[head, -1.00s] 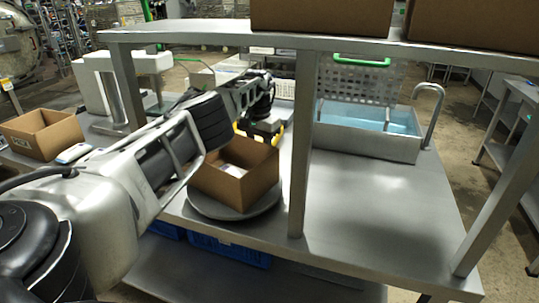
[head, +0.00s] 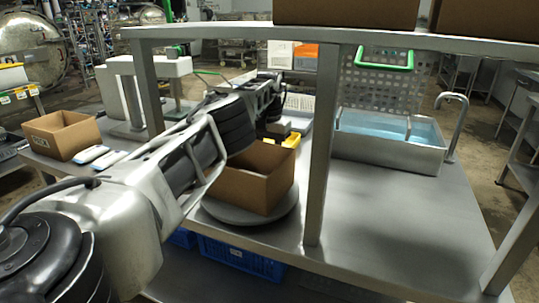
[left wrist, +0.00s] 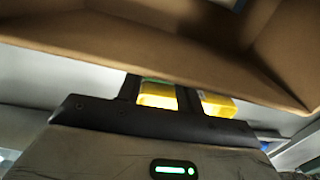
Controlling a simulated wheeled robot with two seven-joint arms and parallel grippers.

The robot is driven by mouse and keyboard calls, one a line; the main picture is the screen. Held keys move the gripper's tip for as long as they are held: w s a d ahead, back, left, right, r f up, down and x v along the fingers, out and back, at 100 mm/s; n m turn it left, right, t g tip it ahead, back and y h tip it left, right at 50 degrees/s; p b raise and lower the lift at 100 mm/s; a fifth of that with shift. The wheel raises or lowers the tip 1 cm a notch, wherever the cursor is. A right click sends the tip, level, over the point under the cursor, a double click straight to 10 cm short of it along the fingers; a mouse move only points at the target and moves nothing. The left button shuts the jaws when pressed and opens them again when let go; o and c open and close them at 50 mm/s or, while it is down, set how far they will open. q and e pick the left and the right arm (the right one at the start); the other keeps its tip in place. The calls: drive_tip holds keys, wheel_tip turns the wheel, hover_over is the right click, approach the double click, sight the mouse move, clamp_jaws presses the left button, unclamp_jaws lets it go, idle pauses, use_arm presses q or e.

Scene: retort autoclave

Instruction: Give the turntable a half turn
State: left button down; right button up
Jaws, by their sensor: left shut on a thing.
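The turntable (head: 222,212) is a round grey disc on the steel table. An open cardboard box (head: 240,190) stands on it and hides its far side. My left arm comes in from the left and reaches over behind the box. My left gripper (head: 278,132) is at the box's far side, with its tips hidden. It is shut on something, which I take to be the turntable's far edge. My right gripper is not in view.
A steel post (head: 322,150) and overhead shelf (head: 230,31) stand close to the turntable's right. A second open box (head: 62,138) is at the left. A water-filled sink (head: 385,150) is at the back right. The table front right is bare.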

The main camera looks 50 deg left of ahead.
use_arm(q)
drive_tip(key=c, duration=0.9)
unclamp_jaws()
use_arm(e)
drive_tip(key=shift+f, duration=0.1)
use_arm(q)
drive_tip(key=shift+r, duration=0.15)
wheel_tip(320, 180, up, 7)
drive_tip(key=p, duration=0.3)
drive_tip(key=shift+r, duration=0.1)
drive_tip(key=shift+r+p, duration=0.15)
drive_tip(key=shift+p, duration=0.2)
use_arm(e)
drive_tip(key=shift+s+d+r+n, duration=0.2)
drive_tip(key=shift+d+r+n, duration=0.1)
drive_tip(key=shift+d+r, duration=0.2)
